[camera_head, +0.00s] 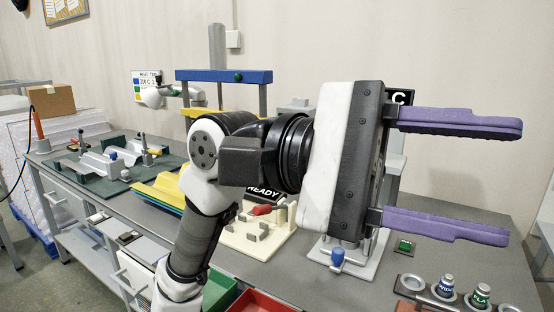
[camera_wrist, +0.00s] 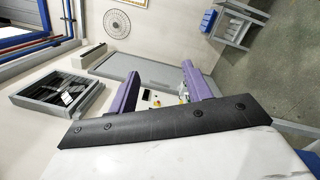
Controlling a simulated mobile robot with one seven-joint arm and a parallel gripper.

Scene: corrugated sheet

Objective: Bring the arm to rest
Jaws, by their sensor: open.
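My gripper (camera_head: 512,182) is in the head view, raised above the grey bench and pointing right. Its two purple fingers are wide apart, with nothing between them. The fingers also show in the wrist view (camera_wrist: 160,92), apart and empty. My white and black arm rises from the lower middle of the head view and bends right to the gripper. It hides part of the bench behind it.
A blue-topped press frame (camera_head: 224,76) stands behind my arm. Red (camera_head: 256,303) and green bins lie at the front.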

